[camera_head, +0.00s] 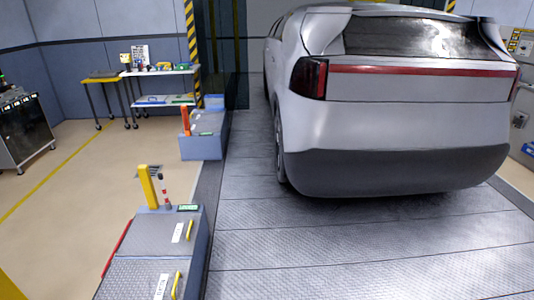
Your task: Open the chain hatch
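A low blue-grey housing in the lower left has tread-plate lids lying flat on top. The farther lid (170,229) has a yellow handle (189,231) and a white label (177,232). The nearer lid (140,278) has another yellow handle (176,285) and a white label (161,287), and is cut off by the bottom edge. Both lids look closed. I cannot read the labels, so I cannot tell which lid is the chain hatch. Neither of my grippers is in view.
A yellow post (148,186) and a red-white striped rod (164,190) stand at the housing's far end. A silver car (400,120) stands on the metal floor to the right. Another blue-grey unit (203,147) lies beyond.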

